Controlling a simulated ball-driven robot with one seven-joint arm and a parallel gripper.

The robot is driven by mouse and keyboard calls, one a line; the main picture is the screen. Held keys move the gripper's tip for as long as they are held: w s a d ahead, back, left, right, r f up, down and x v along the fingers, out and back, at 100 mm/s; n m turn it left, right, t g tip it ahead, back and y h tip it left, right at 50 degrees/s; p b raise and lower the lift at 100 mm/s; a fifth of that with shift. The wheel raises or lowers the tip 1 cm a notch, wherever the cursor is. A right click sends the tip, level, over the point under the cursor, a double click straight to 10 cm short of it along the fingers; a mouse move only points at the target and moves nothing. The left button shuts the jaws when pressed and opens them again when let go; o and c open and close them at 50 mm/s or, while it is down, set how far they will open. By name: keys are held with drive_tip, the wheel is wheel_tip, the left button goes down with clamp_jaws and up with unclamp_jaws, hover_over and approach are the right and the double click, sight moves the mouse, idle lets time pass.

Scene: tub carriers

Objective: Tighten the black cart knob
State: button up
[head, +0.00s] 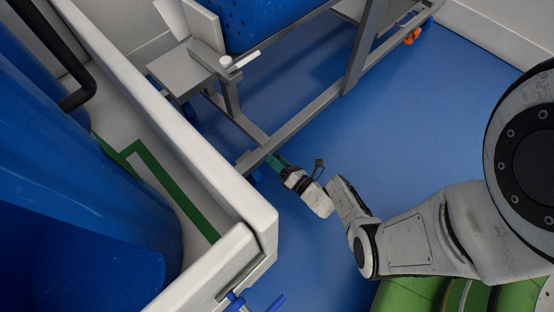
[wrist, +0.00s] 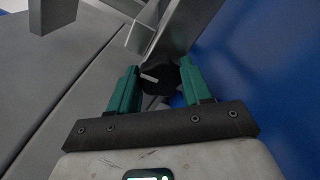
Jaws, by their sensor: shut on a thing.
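The black cart knob (wrist: 160,77) shows in the wrist view, with a pale stripe across its face. It sits against the grey metal of the cart frame. My gripper (wrist: 161,88) has its two green fingers on either side of the knob and is shut on it. In the head view my gripper (head: 274,161) reaches the lower rail of the grey cart (head: 312,112), near its front corner. The knob cannot be made out in the head view.
A blue tub (head: 265,22) rests on the cart. A white low wall (head: 165,112) runs along the left, with large blue vessels (head: 75,190) behind it. Blue floor (head: 440,110) is open to the right. An orange caster (head: 412,37) shows at the far end.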

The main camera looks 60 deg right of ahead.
drive_tip(key=shift+m, duration=0.5)
drive_tip(key=o, duration=1.1)
drive_tip(key=shift+c, duration=0.2)
drive_tip(key=shift+s, duration=0.1)
drive_tip(key=p+v, duration=0.2)
drive_tip(key=v, duration=0.8)
drive_tip(key=shift+s, duration=0.35)
